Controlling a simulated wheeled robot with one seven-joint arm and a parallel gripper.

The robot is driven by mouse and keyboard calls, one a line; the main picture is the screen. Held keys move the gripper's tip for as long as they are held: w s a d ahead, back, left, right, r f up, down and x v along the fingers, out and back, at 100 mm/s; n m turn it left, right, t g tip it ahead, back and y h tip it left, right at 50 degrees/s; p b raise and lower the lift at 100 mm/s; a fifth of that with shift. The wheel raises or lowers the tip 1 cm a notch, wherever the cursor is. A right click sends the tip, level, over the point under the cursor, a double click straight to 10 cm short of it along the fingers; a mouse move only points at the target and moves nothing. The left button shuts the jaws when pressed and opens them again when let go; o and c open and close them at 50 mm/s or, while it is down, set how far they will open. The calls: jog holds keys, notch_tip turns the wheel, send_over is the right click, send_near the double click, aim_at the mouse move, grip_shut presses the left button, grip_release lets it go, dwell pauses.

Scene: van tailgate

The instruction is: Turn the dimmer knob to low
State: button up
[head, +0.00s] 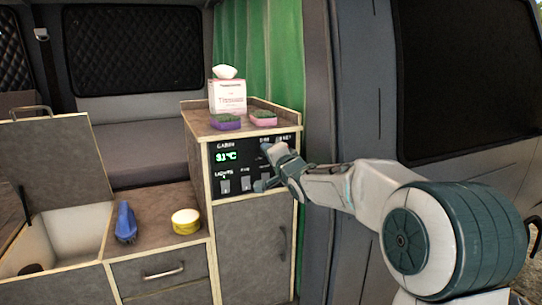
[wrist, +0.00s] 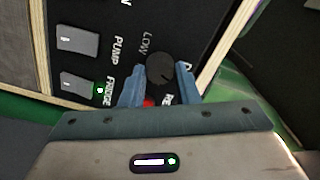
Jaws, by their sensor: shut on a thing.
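The dimmer knob (wrist: 160,68) is a dark round knob on the black control panel (wrist: 85,15), with the word LOW beside it. In the wrist view my gripper (wrist: 158,80) has its two blue fingers on either side of the knob, shut on it. The knob's pointer mark is too small to read. In the head view my gripper (head: 270,170) is at the right part of the control panel (head: 230,170) and hides the knob.
Rocker switches (wrist: 77,40) and a red button (wrist: 149,103) sit near the knob.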

jog(key=n+b, duration=0.3)
jog(key=n, duration=0.6)
jog(key=n+b, duration=0.3)
jog(key=n, duration=0.6)
jog(key=n+b, duration=0.2)
jog(key=n, duration=0.7)
jog(key=shift+s+r+b, duration=0.1)
jog(key=shift+r+b, duration=0.25)
jog(key=shift+b, duration=0.05)
jog(key=shift+n, duration=0.4)
jog(key=o, duration=1)
jog(key=shift+c, duration=0.2)
jog(key=shift+f, duration=0.1)
jog(key=shift+f, duration=0.1)
